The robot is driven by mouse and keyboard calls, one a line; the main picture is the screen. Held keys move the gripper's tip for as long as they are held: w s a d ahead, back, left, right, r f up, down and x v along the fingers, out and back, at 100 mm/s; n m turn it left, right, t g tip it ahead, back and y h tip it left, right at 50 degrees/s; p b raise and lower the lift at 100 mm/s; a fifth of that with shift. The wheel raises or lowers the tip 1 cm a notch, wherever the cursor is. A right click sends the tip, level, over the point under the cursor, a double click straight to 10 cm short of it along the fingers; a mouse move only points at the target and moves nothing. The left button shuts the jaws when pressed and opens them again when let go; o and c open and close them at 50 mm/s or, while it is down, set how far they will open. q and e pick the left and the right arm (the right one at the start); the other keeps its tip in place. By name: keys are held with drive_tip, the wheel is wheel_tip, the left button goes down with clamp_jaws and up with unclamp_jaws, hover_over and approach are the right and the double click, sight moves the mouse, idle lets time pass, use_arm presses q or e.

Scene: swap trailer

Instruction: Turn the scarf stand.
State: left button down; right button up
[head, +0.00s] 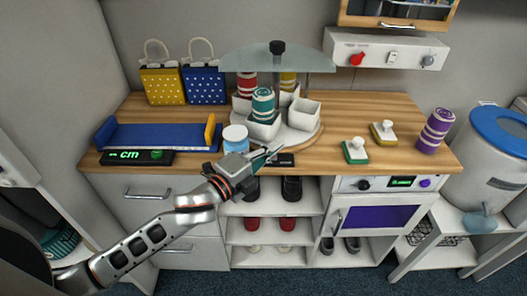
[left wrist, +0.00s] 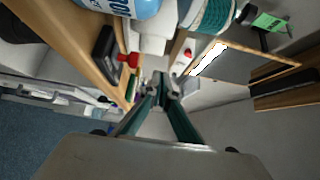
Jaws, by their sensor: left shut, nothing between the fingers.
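The scarf stand (head: 296,139) is a round white turntable on the wooden counter, with white square cups. A teal striped rolled scarf (head: 263,104) stands in the front cup (head: 264,129). A red roll (head: 246,84) and a yellow roll (head: 287,81) stand behind, partly hidden. A glass disc (head: 300,62) with a black knob (head: 278,47) is above them. My left gripper (head: 273,153) is shut and empty at the stand's front edge; I cannot tell whether it touches. In the left wrist view its fingertips (left wrist: 164,84) meet below the teal roll (left wrist: 216,14). My right gripper is not in view.
A small black box (head: 283,160) lies at the counter's front edge. A blue tray (head: 155,136) and a display (head: 137,157) are at left. Stamps (head: 355,150) and a purple roll (head: 435,130) are at right.

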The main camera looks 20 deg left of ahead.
sight(270, 130)
use_arm(q)
drive_tip(key=x, duration=0.3)
drive_tip(key=shift+w+d, duration=0.15)
drive_tip(key=shift+w, duration=0.15)
drive_tip(key=a, duration=0.1)
drive_tip(key=w+a, duration=0.1)
drive_tip(key=shift+a, duration=0.8)
drive_tip(key=shift+w, duration=0.1)
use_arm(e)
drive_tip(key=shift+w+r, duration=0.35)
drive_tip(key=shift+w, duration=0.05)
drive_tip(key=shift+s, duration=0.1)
use_arm(q)
drive_tip(key=shift+a+r+p, duration=0.1)
drive_tip(key=shift+a+p, duration=0.55)
drive_tip(key=shift+a, duration=0.4)
drive_tip(key=shift+s+a, duration=0.2)
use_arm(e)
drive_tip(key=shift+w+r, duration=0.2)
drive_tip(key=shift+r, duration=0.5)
use_arm(q)
drive_tip(key=shift+d, duration=0.15)
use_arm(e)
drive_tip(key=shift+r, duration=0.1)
